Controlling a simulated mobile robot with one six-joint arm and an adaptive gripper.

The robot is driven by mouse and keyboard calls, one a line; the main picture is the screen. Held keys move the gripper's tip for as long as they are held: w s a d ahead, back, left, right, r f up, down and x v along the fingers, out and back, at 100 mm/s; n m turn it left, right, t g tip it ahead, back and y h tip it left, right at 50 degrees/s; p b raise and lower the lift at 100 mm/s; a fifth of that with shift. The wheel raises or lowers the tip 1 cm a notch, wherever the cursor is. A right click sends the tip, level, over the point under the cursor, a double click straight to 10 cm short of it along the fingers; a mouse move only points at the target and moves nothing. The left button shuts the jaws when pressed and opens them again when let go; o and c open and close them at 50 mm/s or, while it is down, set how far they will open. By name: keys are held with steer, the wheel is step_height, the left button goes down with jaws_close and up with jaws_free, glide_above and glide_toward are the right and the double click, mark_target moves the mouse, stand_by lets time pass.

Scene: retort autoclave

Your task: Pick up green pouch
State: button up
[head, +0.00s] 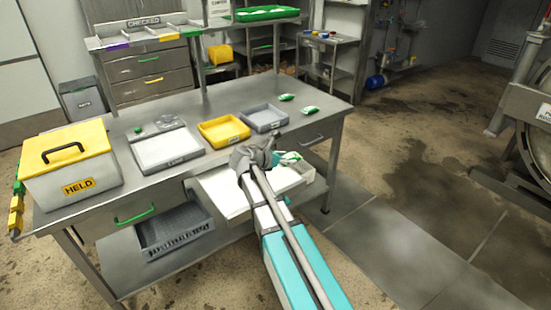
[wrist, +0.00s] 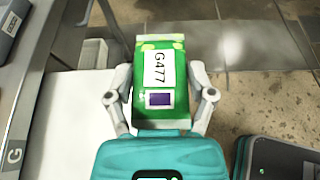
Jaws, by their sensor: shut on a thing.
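The green pouch (wrist: 173,116) has a white label reading G477 and a dark square below it. In the wrist view it sits between the two grey fingers of my gripper (wrist: 161,75), which is shut on its sides. In the head view my gripper (head: 282,158) is at the table's front edge, above the open white drawer. The held pouch is small and partly hidden there by my arm.
The steel table (head: 215,100) carries a yellow-lidded HELD box (head: 68,165), a scale (head: 165,148), a yellow tray (head: 223,130) and a grey tray (head: 264,118). The open drawer (head: 218,190) juts out at the front. A dark grey crate (head: 174,230) is on the lower shelf. Floor at right is open.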

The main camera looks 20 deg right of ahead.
mark_target(287, 156)
steer(key=shift+d+r, duration=0.1)
stand_by(0.7)
steer(key=shift+r, duration=0.1)
step_height(287, 156, up, 7)
steer(key=p, duration=0.7)
steer(key=shift+w+r+p, duration=0.1)
steer(key=shift+r+p, duration=0.1)
steer(key=shift+p, duration=0.15)
steer(key=shift+w, duration=0.1)
